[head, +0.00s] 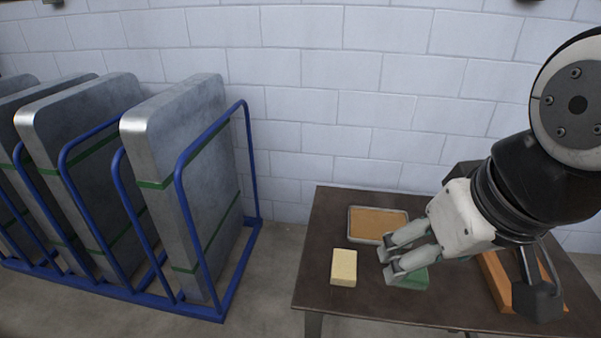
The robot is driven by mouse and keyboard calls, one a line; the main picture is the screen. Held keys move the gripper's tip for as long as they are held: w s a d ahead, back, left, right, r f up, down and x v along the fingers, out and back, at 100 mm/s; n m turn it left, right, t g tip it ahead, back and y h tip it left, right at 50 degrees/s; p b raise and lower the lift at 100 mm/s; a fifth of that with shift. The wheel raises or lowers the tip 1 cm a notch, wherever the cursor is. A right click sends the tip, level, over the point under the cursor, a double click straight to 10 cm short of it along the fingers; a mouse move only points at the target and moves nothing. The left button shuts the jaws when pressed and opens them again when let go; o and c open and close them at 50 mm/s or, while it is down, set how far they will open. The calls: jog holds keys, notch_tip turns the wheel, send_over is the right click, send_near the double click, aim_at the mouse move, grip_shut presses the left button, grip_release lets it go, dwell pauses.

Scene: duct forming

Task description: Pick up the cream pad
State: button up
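The cream pad (343,267) is a small pale yellow block lying on the dark table (330,218), near its front left part. My gripper (385,264) reaches in from the right over the table, its fingertips just right of the cream pad and apart from it in the picture. Two fingers show with a small gap between them. A green block (412,279) shows beneath and behind the fingers, partly hidden by them. I cannot tell whether the fingers touch it.
A shallow metal tray (351,224) with a tan surface inside stands behind the cream pad. An orange-brown wooden item (492,277) lies at the right, partly hidden by my arm. A blue rack (222,304) with large grey slabs stands left. The table's left edge is clear.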

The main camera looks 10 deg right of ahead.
jog(key=o, duration=0.6)
jog(key=shift+w, duration=0.1)
jog(key=shift+o, duration=0.2)
jog(key=n+g+p, duration=0.4)
jog(key=n+g, duration=0.1)
jog(key=n, duration=0.9)
send_over(345, 263)
notch_tip(345, 263, down, 20)
notch_tip(345, 263, down, 14)
jog(key=shift+r+p, duration=0.1)
jog(key=shift+p, duration=0.4)
